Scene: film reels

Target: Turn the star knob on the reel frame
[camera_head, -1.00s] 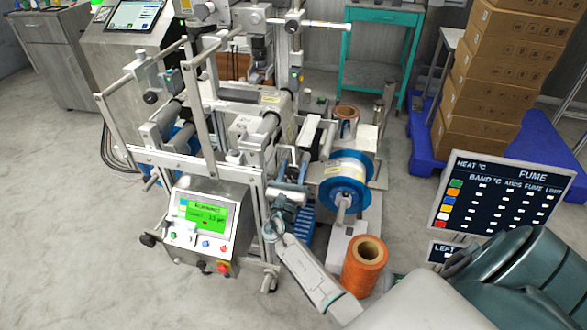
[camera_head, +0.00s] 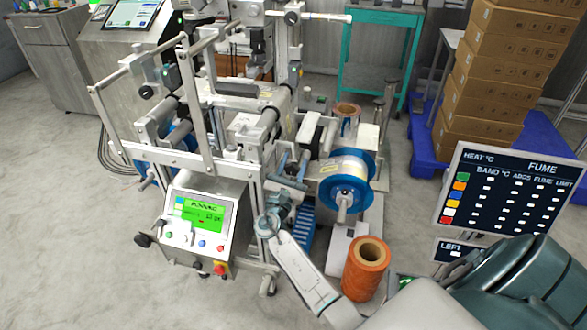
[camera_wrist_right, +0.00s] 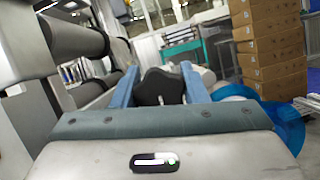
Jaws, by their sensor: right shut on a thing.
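The reel frame (camera_head: 215,170) is a metal machine with rollers, posts and a green-screen control box. My right gripper (camera_head: 293,163) reaches up to its right side, below the rollers and left of a blue-flanged reel (camera_head: 346,180). In the right wrist view, the two blue-grey fingers of my right gripper (camera_wrist_right: 158,80) are shut on a black star knob (camera_wrist_right: 160,88), one finger on each side. In the head view the knob is too small and covered to make out. My left gripper is not in view.
An orange spool (camera_head: 367,268) stands on the floor beside my right forearm. A dark display panel (camera_head: 512,187) is at the right. Stacked cartons (camera_head: 495,75) stand on a blue pallet (camera_head: 427,150) behind. Rollers (camera_wrist_right: 75,38) are close to the gripper's left. The floor at the left is clear.

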